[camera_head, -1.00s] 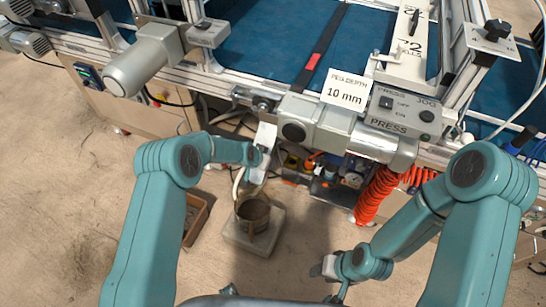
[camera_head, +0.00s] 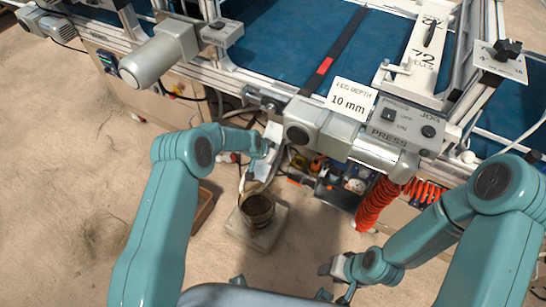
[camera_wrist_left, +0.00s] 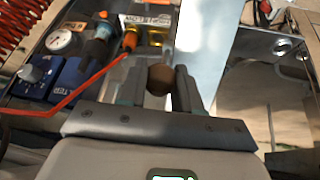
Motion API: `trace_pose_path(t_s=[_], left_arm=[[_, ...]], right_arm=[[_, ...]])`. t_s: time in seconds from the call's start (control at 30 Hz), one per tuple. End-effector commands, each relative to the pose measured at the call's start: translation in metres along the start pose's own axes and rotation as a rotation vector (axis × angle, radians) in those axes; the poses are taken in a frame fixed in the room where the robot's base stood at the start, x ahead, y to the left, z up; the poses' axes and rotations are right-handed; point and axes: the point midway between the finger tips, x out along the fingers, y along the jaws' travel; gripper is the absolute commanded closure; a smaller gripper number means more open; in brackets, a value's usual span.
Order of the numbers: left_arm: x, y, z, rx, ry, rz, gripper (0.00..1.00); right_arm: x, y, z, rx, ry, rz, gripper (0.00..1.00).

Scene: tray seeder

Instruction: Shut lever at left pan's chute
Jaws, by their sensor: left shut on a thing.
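A round brown knob (camera_wrist_left: 160,80) sits between the two fingers of my left gripper (camera_wrist_left: 160,88) in the left wrist view. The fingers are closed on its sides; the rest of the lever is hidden. A pale metal chute (camera_wrist_left: 204,45) runs just beside the fingers. In the head view, my left gripper (camera_head: 262,153) is at the pale chute (camera_head: 272,140) below the machine's front, and the knob is too small to make out there. My right gripper (camera_head: 330,268) is low over the floor at the right, away from the chute; its jaws are not clear.
A round container (camera_head: 257,208) on a square base (camera_head: 262,238) stands on the floor below the chute. A red coiled hose (camera_head: 372,205) hangs right of it. The press box (camera_head: 395,122) and blue belt (camera_head: 275,55) lie above. Floor at the left is clear.

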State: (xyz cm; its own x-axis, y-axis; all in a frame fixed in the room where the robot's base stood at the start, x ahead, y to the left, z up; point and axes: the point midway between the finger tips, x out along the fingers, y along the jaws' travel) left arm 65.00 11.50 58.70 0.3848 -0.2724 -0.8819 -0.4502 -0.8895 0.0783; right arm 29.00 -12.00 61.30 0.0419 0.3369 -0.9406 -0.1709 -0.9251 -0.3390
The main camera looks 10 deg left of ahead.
Motion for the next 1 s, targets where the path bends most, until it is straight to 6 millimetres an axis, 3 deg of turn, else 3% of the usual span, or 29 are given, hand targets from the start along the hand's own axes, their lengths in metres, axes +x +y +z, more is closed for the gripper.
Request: trace_pose_path(t_s=[0.07,0.1,0.17,0.57,0.67,1.0], left_arm=[[0.000,0.002,-0.002,0.002,0.002,0.000,1.00],[0.000,0.002,-0.002,0.001,0.002,0.000,0.60],[0.000,0.002,-0.002,0.001,0.003,0.000,0.41],[-0.008,0.003,-0.004,0.000,0.002,-0.001,0.41],[-0.026,0.002,-0.005,0.001,0.004,-0.002,0.41],[-0.114,0.002,-0.003,0.000,0.005,-0.003,0.41]], right_arm=[[0.000,0.000,0.000,0.000,0.000,0.000,0.57],[0.000,0.000,0.000,0.000,0.000,0.000,0.57],[0.000,0.000,0.000,0.000,0.000,0.000,0.57],[-0.001,-0.001,0.000,0.000,0.000,0.000,0.57],[-0.004,-0.001,0.000,0.000,0.000,0.000,0.57],[-0.005,-0.002,0.000,0.000,0.000,0.000,0.57]])
